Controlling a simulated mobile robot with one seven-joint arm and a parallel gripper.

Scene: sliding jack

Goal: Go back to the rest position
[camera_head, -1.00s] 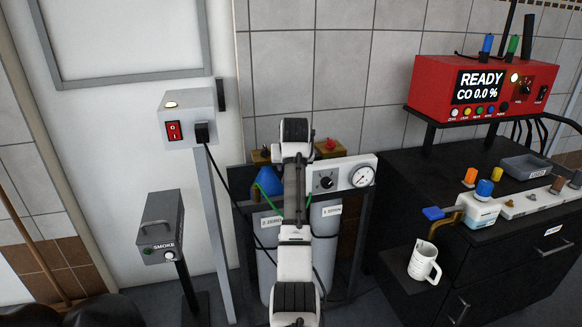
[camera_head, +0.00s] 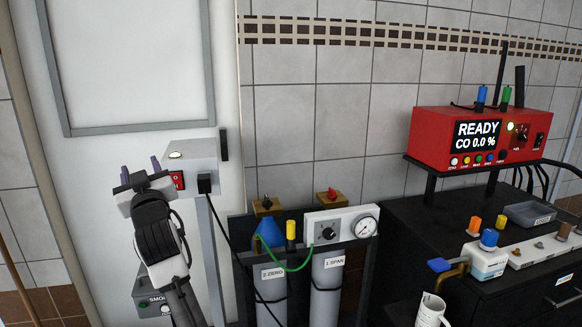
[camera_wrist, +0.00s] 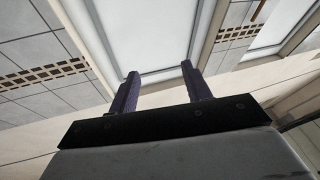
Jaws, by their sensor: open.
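My gripper (camera_head: 140,172) is at the left in the head view, raised in front of the pale door and beside the grey switch box. Its two purple fingers stand apart, pointing up, with nothing between them. In the wrist view my gripper (camera_wrist: 158,80) is also open and empty, against a pale panel. The switch box (camera_head: 203,153) has a lit lamp on top and a red switch, which my gripper partly covers. My arm also hides most of the smoke box (camera_head: 145,308) below.
Two gas cylinders (camera_head: 325,285) with a gauge panel (camera_head: 341,226) stand in the middle. A red analyser (camera_head: 478,140) reading READY, CO 0.0 % sits on a shelf at the right. A white jug (camera_head: 431,312) and a dark bench (camera_head: 400,225) are at the lower right.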

